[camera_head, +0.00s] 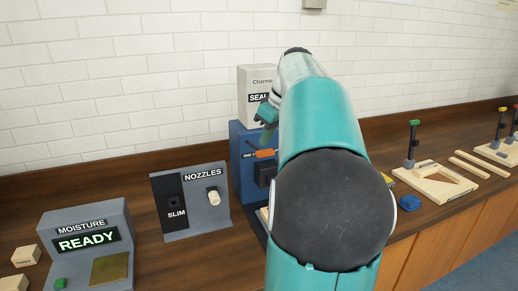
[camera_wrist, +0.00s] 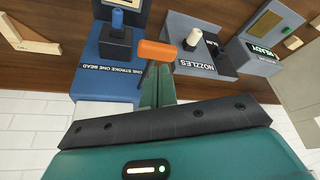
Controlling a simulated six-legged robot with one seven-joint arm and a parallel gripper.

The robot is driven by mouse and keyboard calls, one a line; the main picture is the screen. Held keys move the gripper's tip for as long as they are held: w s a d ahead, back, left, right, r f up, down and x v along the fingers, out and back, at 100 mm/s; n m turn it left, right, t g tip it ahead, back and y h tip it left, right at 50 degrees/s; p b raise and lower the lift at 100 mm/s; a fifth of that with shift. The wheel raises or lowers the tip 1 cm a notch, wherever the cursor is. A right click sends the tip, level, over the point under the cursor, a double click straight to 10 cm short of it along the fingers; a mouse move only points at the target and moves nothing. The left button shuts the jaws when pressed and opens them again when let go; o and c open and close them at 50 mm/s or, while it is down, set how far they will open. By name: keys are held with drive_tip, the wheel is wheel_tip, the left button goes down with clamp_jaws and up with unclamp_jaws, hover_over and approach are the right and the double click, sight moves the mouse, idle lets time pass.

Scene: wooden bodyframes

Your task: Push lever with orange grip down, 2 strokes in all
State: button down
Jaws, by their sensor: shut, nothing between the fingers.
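The lever's orange grip (camera_head: 265,153) stands out from the front of a blue machine (camera_head: 243,185) in the head view, partly hidden by my arm. In the wrist view the orange grip (camera_wrist: 157,50) lies just beyond my fingertips, with a thin dark lever rod beside them. My gripper (camera_head: 268,138) is shut and empty, pointing down just above the grip. Its green fingers also show close together in the wrist view (camera_wrist: 160,85). I cannot tell whether they touch the grip. The machine's label in the wrist view reads "ONE STROKE ONE BEAD".
A grey nozzle stand (camera_head: 190,205) marked SLIM stands left of the machine. A moisture meter (camera_head: 85,250) reading READY is at the front left. A white sealant box (camera_head: 255,95) is behind. Wooden frames (camera_head: 440,182) and a blue block (camera_head: 410,202) lie to the right.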

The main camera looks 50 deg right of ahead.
sight(268, 152)
drive_tip(key=shift+f, duration=3.1)
drive_tip(key=shift+r, duration=3.15)
drive_tip(key=shift+r, duration=2.5)
